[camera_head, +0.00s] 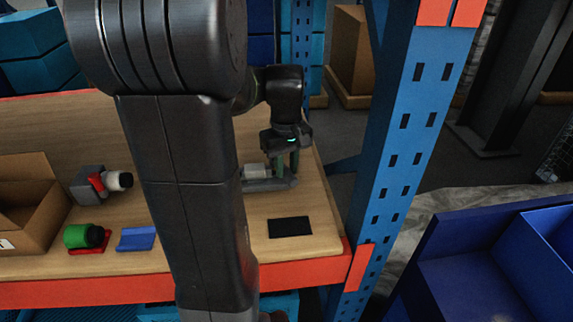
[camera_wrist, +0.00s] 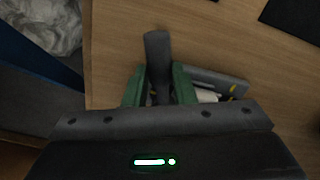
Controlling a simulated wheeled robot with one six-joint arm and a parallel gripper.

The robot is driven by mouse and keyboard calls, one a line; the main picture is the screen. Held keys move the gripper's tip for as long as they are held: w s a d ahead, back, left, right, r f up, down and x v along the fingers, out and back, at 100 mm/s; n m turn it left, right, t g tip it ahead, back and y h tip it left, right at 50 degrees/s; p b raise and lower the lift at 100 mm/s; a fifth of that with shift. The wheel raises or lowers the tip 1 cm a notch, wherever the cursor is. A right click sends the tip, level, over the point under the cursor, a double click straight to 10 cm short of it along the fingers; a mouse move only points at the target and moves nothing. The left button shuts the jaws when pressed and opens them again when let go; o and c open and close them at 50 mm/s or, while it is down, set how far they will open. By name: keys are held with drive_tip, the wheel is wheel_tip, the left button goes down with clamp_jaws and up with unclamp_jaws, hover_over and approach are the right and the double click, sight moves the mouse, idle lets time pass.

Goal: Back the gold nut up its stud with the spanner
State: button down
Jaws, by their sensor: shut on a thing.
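My gripper (camera_head: 286,164) is over the right part of the wooden shelf. In the wrist view its green fingers (camera_wrist: 158,88) are shut on a dark grey bar, which looks like the spanner (camera_wrist: 157,55); its free end points away from the palm. A grey fixture (camera_head: 268,185) with a whitish cylinder (camera_head: 255,171) sits by the fingers. It also shows in the wrist view (camera_wrist: 222,83), beside the right finger, with small yellowish marks. I cannot make out the gold nut or its stud, nor whether the spanner touches them; the palm hides the spanner's other end.
A black pad (camera_head: 289,227) lies in front of the gripper. To the left are a grey block with a white cylinder (camera_head: 90,186), a green cylinder (camera_head: 76,236), a blue piece (camera_head: 136,239) and a cardboard box (camera_head: 38,214). A blue rack post (camera_head: 400,150) stands at the right.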

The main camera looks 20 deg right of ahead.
drive_tip(key=shift+f+b, duration=0.75)
drive_tip(key=shift+f, duration=0.25)
drive_tip(key=shift+d+r+n+p, duration=0.25)
drive_tip(key=shift+r+n+p, duration=0.05)
drive_tip(key=shift+n+p, duration=0.15)
drive_tip(key=shift+f, duration=0.15)
drive_tip(key=shift+a+m, duration=0.4)
drive_tip(key=shift+m, duration=0.25)
drive_tip(key=shift+r+p, duration=0.3)
drive_tip(key=shift+p, duration=0.05)
drive_tip(key=shift+r+p, duration=0.5)
drive_tip(key=shift+r, duration=0.1)
drive_tip(key=shift+r+p, duration=0.8)
drive_tip(key=shift+p, duration=0.05)
